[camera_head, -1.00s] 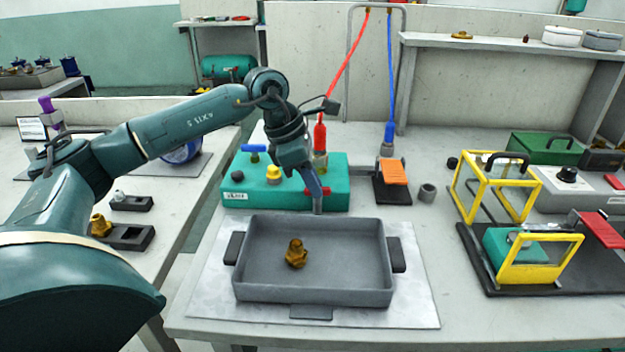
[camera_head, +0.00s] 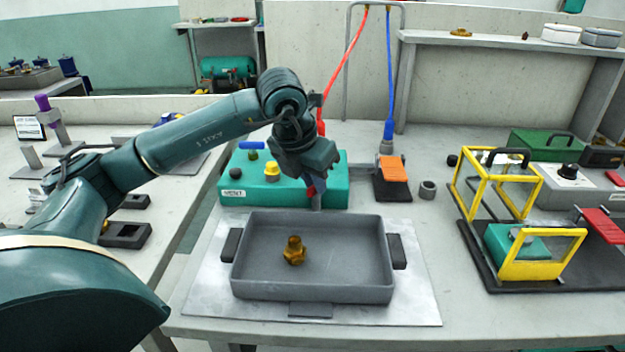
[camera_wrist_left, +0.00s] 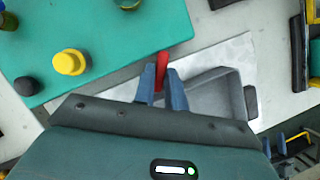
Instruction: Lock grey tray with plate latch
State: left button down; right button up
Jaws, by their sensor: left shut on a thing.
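The grey tray (camera_head: 310,288) sits on the pale metal plate (camera_head: 410,300) in the head view, a brass fitting (camera_head: 293,250) standing inside it. The plate latch, a grey post with a red handle (camera_head: 310,190), is behind the tray's back wall. My left gripper (camera_head: 314,186) is above that back wall, shut on the red handle. In the left wrist view the red handle (camera_wrist_left: 162,64) shows between the two blue-grey fingertips (camera_wrist_left: 161,82), with a corner of the tray (camera_wrist_left: 215,95) to the right. The gripper hides much of the latch.
A yellow-framed fixture (camera_head: 540,262) stands farther right. The table in front is bare.

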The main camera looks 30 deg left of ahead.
pick_arm(q)
jog(key=n, duration=0.1)
jog(key=n+y, duration=0.1)
jog(key=n, duration=0.1)
jog(key=shift+d+n, duration=0.2)
jog(key=shift+n, duration=0.1)
jog(key=shift+w+n+g+y, duration=0.1)
jog(key=shift+n+g+y, duration=0.2)
jog(key=shift+n+y, duration=0.9)
jog(key=shift+n+h, duration=0.4)
jog(key=shift+n, duration=0.2)
jog(key=c, duration=1.4)
grip_release()
jog(key=shift+c, duration=0.2)
